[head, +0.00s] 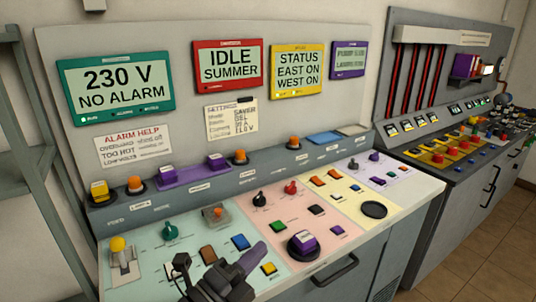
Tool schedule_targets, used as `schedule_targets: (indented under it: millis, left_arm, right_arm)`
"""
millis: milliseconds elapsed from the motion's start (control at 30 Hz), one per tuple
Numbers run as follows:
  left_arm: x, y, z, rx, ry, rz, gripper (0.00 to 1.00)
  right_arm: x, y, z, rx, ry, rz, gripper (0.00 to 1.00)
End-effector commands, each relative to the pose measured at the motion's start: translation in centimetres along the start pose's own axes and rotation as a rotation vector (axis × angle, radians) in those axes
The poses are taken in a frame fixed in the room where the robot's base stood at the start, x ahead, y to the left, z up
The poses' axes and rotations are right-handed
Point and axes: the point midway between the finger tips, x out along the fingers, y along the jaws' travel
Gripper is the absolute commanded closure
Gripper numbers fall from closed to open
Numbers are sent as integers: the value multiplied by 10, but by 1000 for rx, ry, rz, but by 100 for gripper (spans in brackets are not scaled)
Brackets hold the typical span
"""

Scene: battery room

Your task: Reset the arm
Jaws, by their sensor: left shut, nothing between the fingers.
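My left gripper (257,252) reaches in from the bottom of the head view, over the front of the control console (375,238). Its fingers are together with nothing between them, and they point up and to the right. It is over the pale green panel section, close to a yellow button (269,268) and left of a large purple-topped knob (302,243). I cannot tell whether its tips touch the panel. My right gripper is not in view.
A yellow-handled lever (118,244), a green knob (170,230) and an orange toggle (216,213) stand on the panel's left part. Screens above read 230 V no alarm (115,87) and idle summer (228,66). A second console (450,145) stands at the right.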

Motion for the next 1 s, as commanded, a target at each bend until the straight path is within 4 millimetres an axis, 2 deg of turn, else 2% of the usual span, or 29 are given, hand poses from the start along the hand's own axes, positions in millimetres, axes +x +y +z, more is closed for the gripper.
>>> schedule_targets:
  millis: [33, 67, 100, 167, 200, 300, 400, 500, 667, 700, 867, 1000]
  left_arm:
    - [-18, 2, 20, -226, -237, -25, 100]
    - [-35, 8, 34, -367, -395, -20, 100]
    - [-60, 23, 48, -536, -586, 8, 100]
    - [-99, 49, 56, -749, -824, 78, 100]
    - [-122, 64, 54, -858, -947, 130, 100]
    - [-170, 94, 37, -1069, -1179, 267, 100]
    - [-210, 112, 10, -1231, -1352, 407, 100]
    - [-243, 122, -19, -1361, -1488, 548, 100]
    - [-288, 124, -70, -1527, -1656, 785, 100]
    - [-288, 142, -66, -1517, -1657, 788, 100]
    - [-299, 201, -66, -1505, -1674, 821, 100]
    - [-318, 255, -74, -1494, -1690, 856, 100]
  right_arm:
    - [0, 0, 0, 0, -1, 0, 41]
    - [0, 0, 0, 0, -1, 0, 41]
    - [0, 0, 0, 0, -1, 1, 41]
    - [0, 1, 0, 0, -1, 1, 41]
    - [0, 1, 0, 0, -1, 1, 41]
    - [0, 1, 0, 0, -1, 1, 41]
    - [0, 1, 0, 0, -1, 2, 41]
    - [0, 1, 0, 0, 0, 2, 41]
    - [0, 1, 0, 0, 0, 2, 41]
    - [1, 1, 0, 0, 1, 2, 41]
    - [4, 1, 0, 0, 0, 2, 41]
    - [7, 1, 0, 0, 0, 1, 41]
